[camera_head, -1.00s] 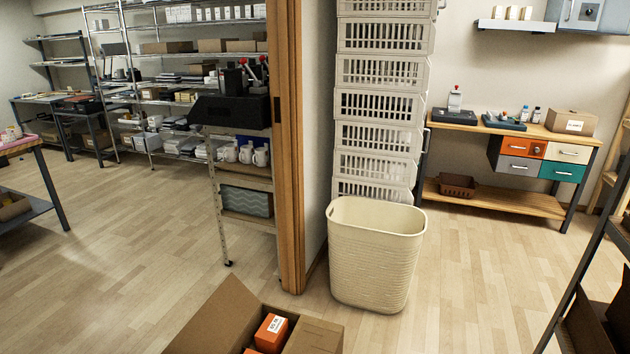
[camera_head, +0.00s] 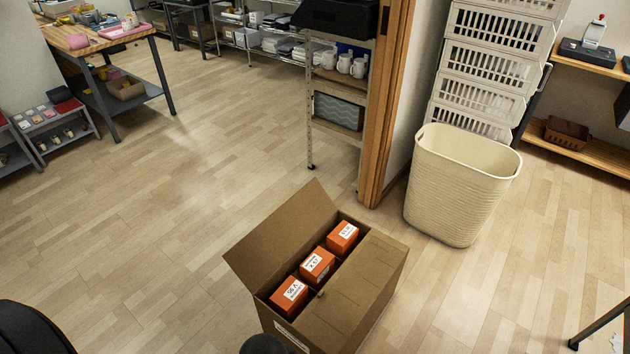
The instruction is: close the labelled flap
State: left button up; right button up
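An open brown cardboard box (camera_head: 383,305) stands on the floor at the bottom centre. Its left flap (camera_head: 278,238) stands up and leans outward to the left. Its right flap (camera_head: 352,290) lies about flat over the right part of the opening. Three orange boxes with white labels, near (camera_head: 289,297), middle (camera_head: 317,266) and far (camera_head: 342,238), sit in a row in the uncovered left part. A white label shows low on the box's near side; I see no clear label on either flap. No gripper fingers show; dark rounded shapes cut by the bottom edge look like my own parts.
A cream laundry basket (camera_head: 458,190) stands behind the box to the right, beside a wooden door post (camera_head: 387,100) and stacked white crates (camera_head: 490,65). A workbench (camera_head: 105,40) and a low rack (camera_head: 55,130) stand at left. The floor left of the box is clear.

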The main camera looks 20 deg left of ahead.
aim_at(256, 257)
jog(key=j+z, duration=0.2)
jog(key=j, duration=0.75)
jog(key=j+z, duration=0.2)
jog(key=j, duration=0.75)
jog(key=j+z, duration=0.15)
jog(key=j, duration=0.3)
jog(key=j+z, duration=0.15)
jog(key=j, duration=0.35)
jog(key=j+z, duration=0.15)
jog(key=j, duration=0.3)
jog(key=k+j+z, duration=0.15)
jog(key=j, duration=0.3)
jog(key=j+z, duration=0.2)
jog(key=j, duration=0.3)
jog(key=k+j+z, duration=0.15)
jog(key=j, duration=0.25)
